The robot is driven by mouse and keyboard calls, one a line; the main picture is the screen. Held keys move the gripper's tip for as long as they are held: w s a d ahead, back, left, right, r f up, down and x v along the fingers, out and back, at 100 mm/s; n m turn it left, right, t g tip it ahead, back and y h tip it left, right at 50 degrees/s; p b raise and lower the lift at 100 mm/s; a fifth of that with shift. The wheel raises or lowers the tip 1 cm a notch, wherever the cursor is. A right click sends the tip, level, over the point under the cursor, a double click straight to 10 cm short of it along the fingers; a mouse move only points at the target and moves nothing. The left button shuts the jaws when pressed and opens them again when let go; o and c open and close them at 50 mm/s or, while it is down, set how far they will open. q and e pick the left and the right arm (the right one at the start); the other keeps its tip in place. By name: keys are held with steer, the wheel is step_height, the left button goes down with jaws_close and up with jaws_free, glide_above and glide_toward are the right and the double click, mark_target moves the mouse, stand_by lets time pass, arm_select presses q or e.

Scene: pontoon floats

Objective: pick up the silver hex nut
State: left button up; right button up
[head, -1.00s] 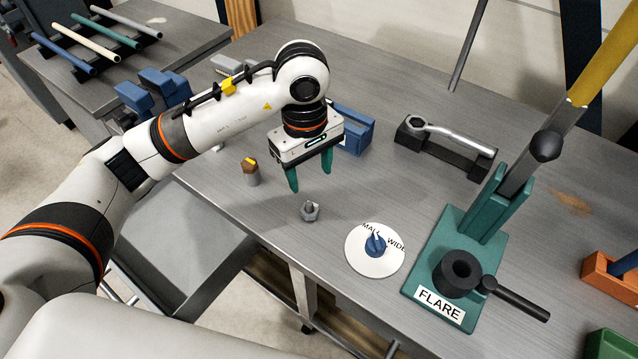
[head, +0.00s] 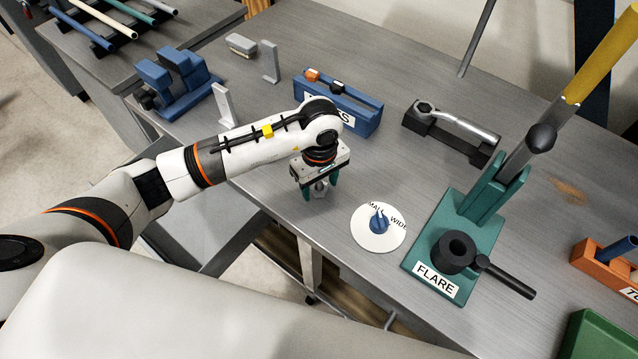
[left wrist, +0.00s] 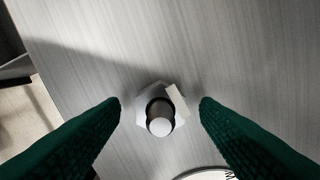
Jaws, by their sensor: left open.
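The silver hex nut (head: 320,188) sits on the grey metal bench near its front edge, with a short round post standing up from its middle. In the left wrist view the nut (left wrist: 143,107) lies between the two green fingers, with a gap on each side. My left gripper (head: 320,193) is open and points straight down, its fingers on either side of the nut. It also shows in the left wrist view (left wrist: 160,104). My right gripper is not in view.
A white dial with a blue knob (head: 379,222) lies just right of the nut. Further right stands the green FLARE tool (head: 427,262). A blue box (head: 352,112) and a wrench on a black holder (head: 470,151) are behind. The bench edge is close in front.

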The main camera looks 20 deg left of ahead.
arm_select(q)
steer(key=c, duration=1.1)
